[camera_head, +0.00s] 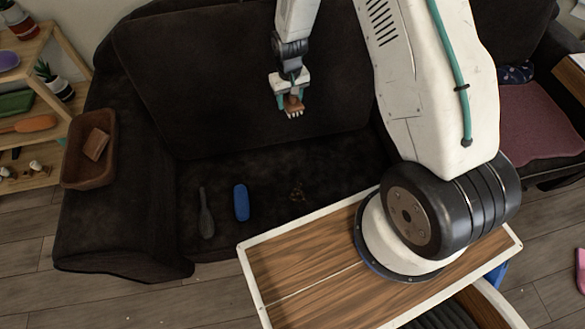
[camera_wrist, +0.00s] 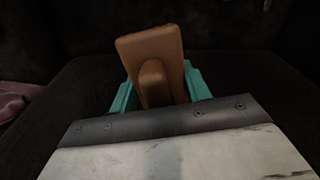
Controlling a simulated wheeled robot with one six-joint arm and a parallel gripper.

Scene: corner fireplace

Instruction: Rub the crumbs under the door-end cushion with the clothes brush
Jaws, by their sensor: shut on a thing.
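My gripper (camera_head: 291,100) is shut on a brown wooden clothes brush (camera_head: 294,106) with pale bristles pointing down. In the wrist view the brush (camera_wrist: 152,48) shows its flat back and raised grip between the teal fingers. The gripper holds it in the air, in front of the dark sofa's backrest in the head view. Small tan crumbs (camera_head: 297,191) lie on the dark sofa seat, below the brush in the picture and apart from it. A large dark cushion (camera_head: 235,75) leans along the back; I cannot tell whether it is the door-end one.
A blue oblong object (camera_head: 241,202) and a dark long-handled object (camera_head: 206,214) lie on the seat left of the crumbs. A basket (camera_head: 88,168) holding a brown block sits on the left armrest. Shelves (camera_head: 35,95) stand left; a reddish cushion (camera_head: 535,125) is at right.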

